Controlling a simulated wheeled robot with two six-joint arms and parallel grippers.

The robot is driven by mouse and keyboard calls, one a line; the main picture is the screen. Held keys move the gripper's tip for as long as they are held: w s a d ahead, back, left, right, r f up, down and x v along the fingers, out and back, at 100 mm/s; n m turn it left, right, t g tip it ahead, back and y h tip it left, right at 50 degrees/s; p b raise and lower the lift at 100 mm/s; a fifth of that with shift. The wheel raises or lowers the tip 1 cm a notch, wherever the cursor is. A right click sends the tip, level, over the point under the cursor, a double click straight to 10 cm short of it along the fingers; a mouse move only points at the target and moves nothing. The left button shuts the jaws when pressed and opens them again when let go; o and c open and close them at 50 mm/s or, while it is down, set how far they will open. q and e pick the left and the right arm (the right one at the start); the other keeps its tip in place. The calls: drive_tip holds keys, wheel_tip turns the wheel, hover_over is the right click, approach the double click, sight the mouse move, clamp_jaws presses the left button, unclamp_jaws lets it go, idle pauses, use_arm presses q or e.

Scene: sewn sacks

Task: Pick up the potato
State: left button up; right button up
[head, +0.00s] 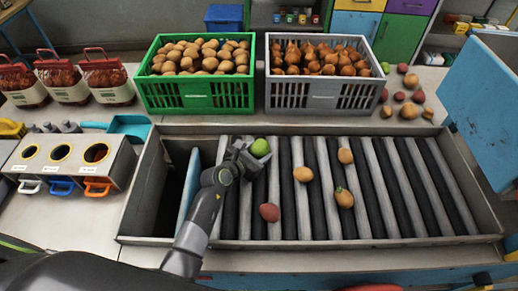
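Several round items lie on the roller conveyor (407,190). A tan, potato-like item (303,174) lies near its middle. A similar tan item (345,156) lies further back to the right, and a yellow-brown one with a green tip (344,198) lies nearer the front. A reddish item (270,212) lies front left. My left gripper (253,154) is at a round green item (260,147) at the back of the rollers. Its fingers are beside the green item; I cannot tell whether they grip it. My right gripper is not in view.
A green crate (195,96) of tan potato-like items and a grey crate (320,95) of brown onion-like items stand behind the conveyor. Loose produce (409,110) lies at the back right. A bin with three round holes (75,158) and filled bags (107,75) stand left.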

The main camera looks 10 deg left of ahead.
sight(257, 148)
use_arm(q)
drive_tip(key=shift+c, duration=0.7)
wheel_tip(257, 148, up, 10)
drive_tip(key=shift+a, duration=0.1)
